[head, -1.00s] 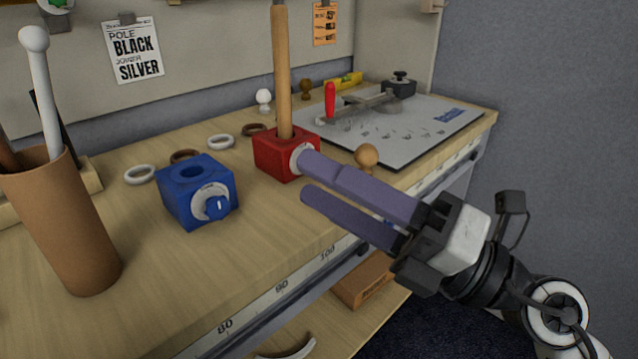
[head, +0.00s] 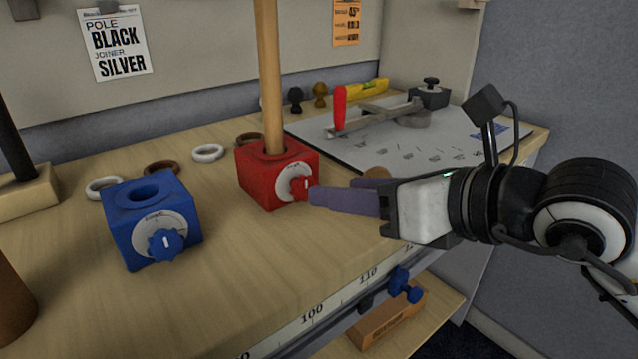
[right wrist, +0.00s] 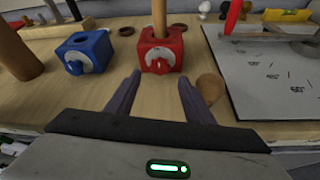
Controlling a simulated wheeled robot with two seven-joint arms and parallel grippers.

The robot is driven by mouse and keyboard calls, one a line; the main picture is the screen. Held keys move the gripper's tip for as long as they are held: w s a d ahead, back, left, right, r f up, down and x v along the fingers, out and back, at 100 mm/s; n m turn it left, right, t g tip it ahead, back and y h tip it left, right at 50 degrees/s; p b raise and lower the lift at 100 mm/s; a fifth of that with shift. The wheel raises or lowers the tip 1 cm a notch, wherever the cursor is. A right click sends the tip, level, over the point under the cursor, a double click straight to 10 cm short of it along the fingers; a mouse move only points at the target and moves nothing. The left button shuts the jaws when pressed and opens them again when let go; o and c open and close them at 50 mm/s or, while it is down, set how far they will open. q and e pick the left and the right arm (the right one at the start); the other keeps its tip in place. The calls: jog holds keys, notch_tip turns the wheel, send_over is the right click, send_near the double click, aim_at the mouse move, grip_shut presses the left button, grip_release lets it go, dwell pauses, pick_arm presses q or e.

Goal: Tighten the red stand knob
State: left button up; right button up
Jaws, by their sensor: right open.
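The red stand (head: 262,180) is a block with a wooden pole (head: 270,75) upright in its top. Its red knob (head: 300,187) sits on a pale round dial on the front face. My right gripper (head: 320,192) comes in from the right with purple fingers pointing at the knob. In the right wrist view the red knob (right wrist: 160,67) lies ahead between the spread fingertips of the gripper (right wrist: 160,80), which is open and empty. Whether the fingertips touch the knob cannot be told. My left gripper is not in view.
A blue stand (head: 150,215) with a blue knob stands to the left. Several rings lie behind the stands. A wooden ball (right wrist: 210,88) is close to the right finger. A grey board (head: 430,150) with a red-handled tool (head: 340,107) lies at the back right. The front table is clear.

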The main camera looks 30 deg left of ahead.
aim_at(301, 186)
jog(key=x, duration=0.6)
jog(key=shift+a+f, duration=0.1)
jog(key=shift+w+a+f, duration=0.15)
jog(key=shift+a+f, duration=0.1)
jog(key=shift+a, duration=0.4)
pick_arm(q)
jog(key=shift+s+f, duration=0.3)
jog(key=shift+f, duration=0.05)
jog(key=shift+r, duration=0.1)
pick_arm(e)
jog(key=c, duration=1)
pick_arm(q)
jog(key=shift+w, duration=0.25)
pick_arm(e)
jog(key=shift+c, duration=0.2)
